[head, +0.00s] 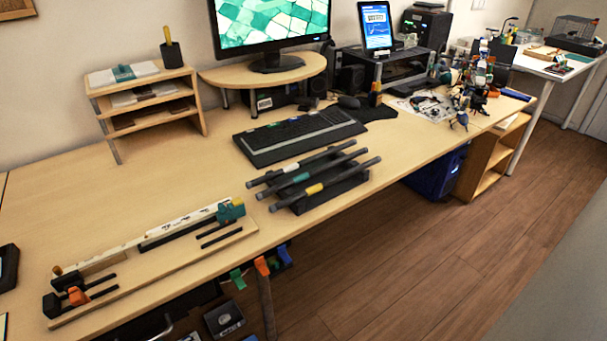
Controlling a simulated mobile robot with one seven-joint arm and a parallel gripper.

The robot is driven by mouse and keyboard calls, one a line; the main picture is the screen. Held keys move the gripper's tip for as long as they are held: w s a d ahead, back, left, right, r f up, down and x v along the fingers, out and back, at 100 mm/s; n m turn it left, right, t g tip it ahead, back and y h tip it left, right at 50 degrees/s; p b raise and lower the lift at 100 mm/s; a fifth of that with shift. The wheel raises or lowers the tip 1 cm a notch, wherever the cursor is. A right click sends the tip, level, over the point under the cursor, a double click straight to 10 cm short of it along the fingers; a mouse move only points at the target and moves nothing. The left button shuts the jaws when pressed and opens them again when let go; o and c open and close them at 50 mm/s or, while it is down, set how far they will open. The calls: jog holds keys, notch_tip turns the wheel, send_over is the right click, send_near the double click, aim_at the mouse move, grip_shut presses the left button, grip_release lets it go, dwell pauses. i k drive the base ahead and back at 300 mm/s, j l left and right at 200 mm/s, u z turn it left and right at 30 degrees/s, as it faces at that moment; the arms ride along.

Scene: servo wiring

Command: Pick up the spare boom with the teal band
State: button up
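Three dark grey booms lie side by side across a black rack (345,187) on the desk, right of centre. The middle one is the boom with the teal band (301,177); its ends stick out past the rack on both sides. The boom with a white band (291,168) lies behind it, and the boom with a yellow band (315,188) lies in front. The booms are close together, with narrow gaps between them. My gripper is not in view.
A long wooden board (190,265) with a white beam, teal and orange parts and black rods lies left of the rack. A black keyboard (300,137) sits close behind. The desk's front edge is just before the rack. Small parts (470,90) clutter the right end.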

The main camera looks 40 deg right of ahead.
aim_at(263, 195)
jog(key=i+z, duration=0.2)
jog(key=z, duration=0.2)
jog(key=i+z, duration=0.2)
jog(key=z, duration=0.2)
jog(key=i+j+z, duration=0.1)
jog(key=z, duration=0.3)
jog(key=i, duration=0.1)
